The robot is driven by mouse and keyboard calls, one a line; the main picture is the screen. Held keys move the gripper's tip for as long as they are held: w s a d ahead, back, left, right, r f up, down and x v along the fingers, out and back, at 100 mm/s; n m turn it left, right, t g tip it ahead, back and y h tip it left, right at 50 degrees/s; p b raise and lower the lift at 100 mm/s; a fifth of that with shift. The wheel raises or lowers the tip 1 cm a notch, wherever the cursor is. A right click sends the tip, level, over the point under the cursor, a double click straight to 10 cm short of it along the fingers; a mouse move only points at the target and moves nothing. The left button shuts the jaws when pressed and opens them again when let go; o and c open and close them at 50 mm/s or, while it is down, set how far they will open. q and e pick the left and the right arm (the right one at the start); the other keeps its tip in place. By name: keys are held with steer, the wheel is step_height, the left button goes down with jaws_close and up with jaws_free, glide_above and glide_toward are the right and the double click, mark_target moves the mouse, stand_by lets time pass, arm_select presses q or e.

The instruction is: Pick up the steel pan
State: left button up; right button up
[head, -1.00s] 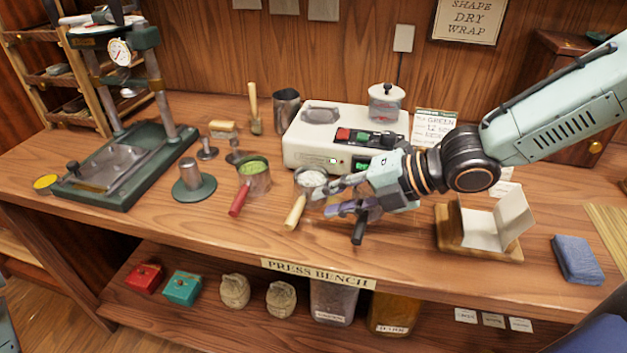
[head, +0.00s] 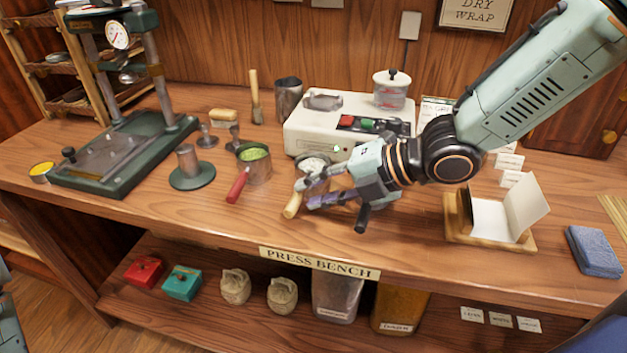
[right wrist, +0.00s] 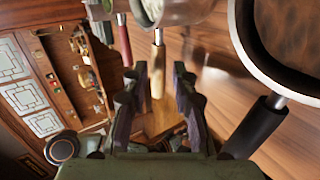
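Three small metal pans stand along the front of the bench. One has a pale wooden handle (head: 292,207) and white contents (head: 311,163). One has a red handle (head: 237,185) and green contents (head: 255,155). One, mostly hidden behind my gripper, has a black handle (head: 362,218); in the right wrist view its brown-filled bowl (right wrist: 290,35) is at the upper right. My right gripper (head: 308,194) is open at the wooden-handled pan. In the right wrist view the wooden handle (right wrist: 157,75) shows between the parted fingers, with no clear contact. My left gripper is out of view.
A white device (head: 305,135) with buttons stands behind the pans. A green press (head: 110,165) and a round-based stand (head: 191,175) are at left. A wooden holder with paper (head: 500,225) and a blue cloth (head: 594,250) are at right. The bench's front edge is close.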

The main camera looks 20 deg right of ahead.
mark_target(302, 194)
steer(key=b+x, duration=0.1)
steer(key=x, duration=0.2)
steer(key=shift+a, duration=0.1)
steer(key=shift+w+a+f, duration=0.15)
steer(key=shift+w+f, duration=0.05)
steer(key=shift+a, duration=0.1)
steer(key=shift+w, duration=0.1)
steer(key=shift+c, duration=0.4)
jaws_close()
